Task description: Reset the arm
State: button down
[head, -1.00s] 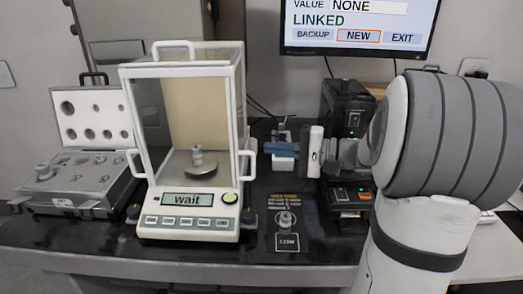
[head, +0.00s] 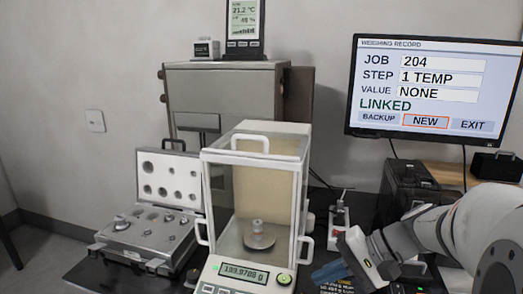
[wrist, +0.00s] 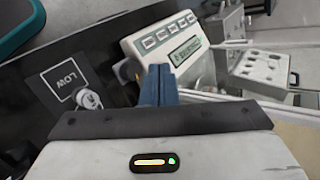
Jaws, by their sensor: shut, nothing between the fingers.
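My gripper (head: 328,273) is at the lower right of the glass balance in the head view, its blue fingers together and empty. The wrist view shows the closed blue fingers (wrist: 158,84) over the dark table, pointing toward the balance front (wrist: 165,40). The fingers look apart from the balance, though the exact gap is hard to judge. My arm reaches in from the right.
The glass balance (head: 222,158) holds a small weight (head: 257,228) on its pan (head: 259,242). An open weight case (head: 150,238) stands left. A monitor (head: 430,88) and black device (head: 405,185) stand right.

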jog(key=s+d+r+n+h+p, duration=0.1)
jog(key=s+r+n+h+p, duration=0.4)
jog(key=s+h+p, duration=0.3)
jog(key=shift+d+r+t+h+p, duration=0.4)
jog(key=shift+r+h+p, duration=0.35)
jog(key=shift+h, duration=0.35)
